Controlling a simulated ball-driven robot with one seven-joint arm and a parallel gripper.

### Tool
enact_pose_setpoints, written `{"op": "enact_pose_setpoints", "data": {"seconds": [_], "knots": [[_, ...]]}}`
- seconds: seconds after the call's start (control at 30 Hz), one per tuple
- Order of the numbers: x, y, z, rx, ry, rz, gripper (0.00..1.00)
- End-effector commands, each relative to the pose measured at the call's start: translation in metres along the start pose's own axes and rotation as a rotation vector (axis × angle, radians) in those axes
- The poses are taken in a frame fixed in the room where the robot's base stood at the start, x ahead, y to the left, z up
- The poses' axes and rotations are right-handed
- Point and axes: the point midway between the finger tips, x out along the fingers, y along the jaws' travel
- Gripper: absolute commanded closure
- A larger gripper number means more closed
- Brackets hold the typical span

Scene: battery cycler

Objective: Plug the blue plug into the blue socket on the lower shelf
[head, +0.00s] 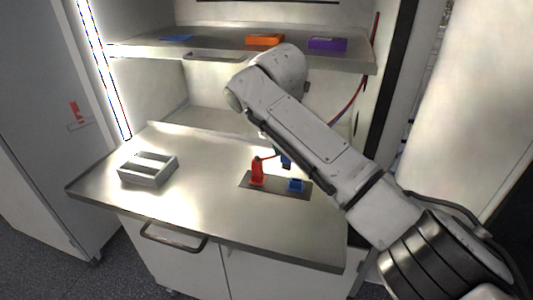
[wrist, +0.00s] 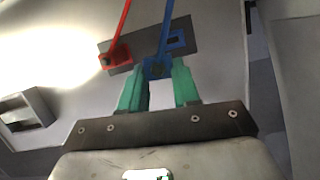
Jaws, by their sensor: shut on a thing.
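The blue plug (wrist: 157,68) is between the green fingertips of my gripper (wrist: 160,80) in the wrist view, with a blue cable rising from it. In the head view a little of the blue plug (head: 286,162) shows past my arm, which hides my gripper there. The plug appears to be held above the dark plate. The blue socket (head: 296,186) sits at the right part of that plate on the steel worktop; in the wrist view the blue socket (wrist: 176,39) lies beyond the plug, apart in the picture. It looks empty.
A red plug (head: 257,172) with a red cable stands on the left of the dark plate (head: 275,186). A grey slotted tray (head: 148,169) lies at the worktop's left. The upper shelf (head: 220,42) holds orange (head: 264,40) and purple (head: 327,43) blocks. The worktop between tray and plate is clear.

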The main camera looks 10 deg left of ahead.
Motion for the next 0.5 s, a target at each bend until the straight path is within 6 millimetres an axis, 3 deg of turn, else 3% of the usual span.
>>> {"op": "enact_pose_setpoints", "data": {"seconds": [0.2, 0.5], "knots": [[-0.003, -0.023, 0.023, -0.082, -0.070, 0.031, 1.00], [0.006, -0.025, 0.022, -0.092, -0.076, 0.035, 1.00]]}}
